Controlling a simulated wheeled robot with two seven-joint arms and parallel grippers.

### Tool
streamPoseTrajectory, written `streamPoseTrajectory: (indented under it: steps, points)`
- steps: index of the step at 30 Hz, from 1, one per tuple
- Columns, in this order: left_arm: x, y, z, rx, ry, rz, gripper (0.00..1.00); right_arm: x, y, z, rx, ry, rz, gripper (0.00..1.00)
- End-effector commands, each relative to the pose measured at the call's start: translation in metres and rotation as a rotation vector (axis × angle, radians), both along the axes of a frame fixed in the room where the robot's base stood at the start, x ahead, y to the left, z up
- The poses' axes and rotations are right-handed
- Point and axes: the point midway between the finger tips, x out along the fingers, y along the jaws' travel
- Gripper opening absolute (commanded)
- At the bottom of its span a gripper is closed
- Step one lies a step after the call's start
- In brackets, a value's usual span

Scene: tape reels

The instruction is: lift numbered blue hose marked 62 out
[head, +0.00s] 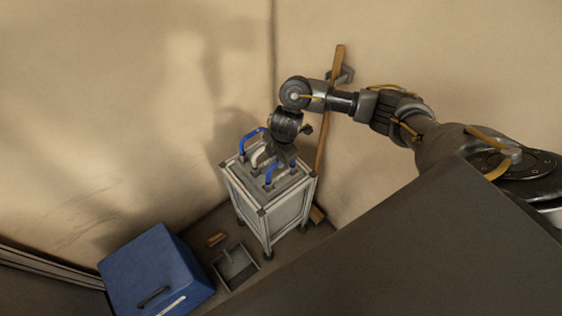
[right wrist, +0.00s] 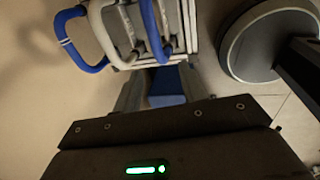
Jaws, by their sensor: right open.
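A light-framed stand (head: 279,208) in the corner holds several curved hoses in its top. One blue hose (head: 246,141) arches at the left of the top, and another blue hose (head: 272,174) stands nearer the front. In the right wrist view a blue hose (right wrist: 68,42) with white marks bends out at the left, and another blue hose (right wrist: 152,32) is near the middle. No number is legible, so I cannot tell which is 62. My right gripper (head: 278,158) is open above the stand, close to the hoses; contact is unclear. My left gripper is out of view.
A white hose (head: 257,157) stands between the blue ones, also seen in the right wrist view (right wrist: 104,32). A blue box (head: 155,265) and a grey tray (head: 236,266) are on the floor at left. A wooden pole (head: 327,120) leans on the wall behind.

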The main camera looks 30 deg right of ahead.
Motion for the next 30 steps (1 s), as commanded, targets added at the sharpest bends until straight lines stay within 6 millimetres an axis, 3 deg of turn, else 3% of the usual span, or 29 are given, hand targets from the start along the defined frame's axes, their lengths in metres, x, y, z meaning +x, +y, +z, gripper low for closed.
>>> streamPoseTrajectory:
  steps: [6, 15, 25, 30]
  points:
    - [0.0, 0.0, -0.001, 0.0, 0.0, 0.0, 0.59, 0.001, -0.013, 0.005, -0.036, 0.007, 0.006, 0.41]
    - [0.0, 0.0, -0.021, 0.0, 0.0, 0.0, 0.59, 0.009, -0.011, -0.038, -0.033, 0.009, 0.005, 0.41]
    - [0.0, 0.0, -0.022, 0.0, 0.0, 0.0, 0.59, 0.013, -0.012, -0.05, -0.033, 0.007, 0.006, 0.41]
    - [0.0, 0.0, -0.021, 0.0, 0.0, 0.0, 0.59, 0.018, -0.017, -0.073, -0.034, 0.011, 0.002, 0.41]
